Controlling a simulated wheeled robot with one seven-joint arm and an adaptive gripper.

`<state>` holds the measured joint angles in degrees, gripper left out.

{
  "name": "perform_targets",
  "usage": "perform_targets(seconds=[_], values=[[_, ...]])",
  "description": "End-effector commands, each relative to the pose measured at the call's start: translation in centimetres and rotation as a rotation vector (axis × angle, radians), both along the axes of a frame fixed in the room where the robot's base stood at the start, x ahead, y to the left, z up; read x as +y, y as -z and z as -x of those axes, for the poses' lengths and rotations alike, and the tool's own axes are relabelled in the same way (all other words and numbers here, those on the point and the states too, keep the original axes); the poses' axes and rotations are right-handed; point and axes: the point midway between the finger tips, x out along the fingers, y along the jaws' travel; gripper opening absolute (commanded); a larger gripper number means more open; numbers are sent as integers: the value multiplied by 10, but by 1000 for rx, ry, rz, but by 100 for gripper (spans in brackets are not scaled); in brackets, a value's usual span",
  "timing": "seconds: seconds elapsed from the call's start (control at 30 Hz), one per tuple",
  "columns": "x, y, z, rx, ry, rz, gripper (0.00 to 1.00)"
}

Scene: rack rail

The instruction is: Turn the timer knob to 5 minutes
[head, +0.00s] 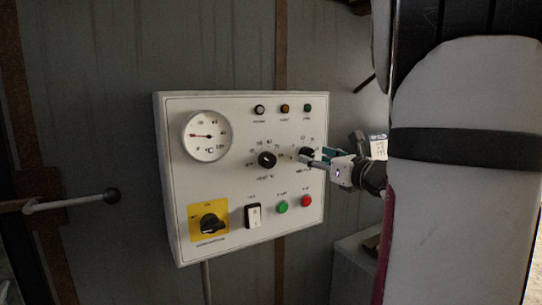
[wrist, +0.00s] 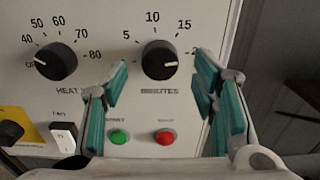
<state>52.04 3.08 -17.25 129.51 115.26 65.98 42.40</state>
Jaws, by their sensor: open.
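The timer knob (wrist: 160,60) is a round black knob above the word MINUTES in the wrist view, with 5, 10 and 15 around it. A pale line on it points to the right, away from the 5 at its upper left. In the head view the knob (head: 306,153) is on the right of the panel, partly hidden by my gripper (head: 317,157). My gripper (wrist: 162,77) is open, its teal-padded fingers spread to the left and right of the knob's lower part, with gaps on both sides. Nothing is between the fingers.
The white control panel (head: 233,215) also carries a heat knob (wrist: 56,61), a green button (wrist: 119,137), a red button (wrist: 165,137), a white switch (head: 253,215), a yellow-backed rotary switch (head: 209,223) and a gauge (head: 206,136). A lever (head: 75,202) sticks out at left.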

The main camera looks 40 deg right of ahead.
Motion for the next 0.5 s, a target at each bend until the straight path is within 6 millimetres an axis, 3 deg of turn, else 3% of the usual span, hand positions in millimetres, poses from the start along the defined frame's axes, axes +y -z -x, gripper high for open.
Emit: perform_targets(seconds=[0.2, 0.5], values=[[-4, 0, -18, 0, -1, -1, 53], [-5, 0, -21, 0, 0, -1, 53]])
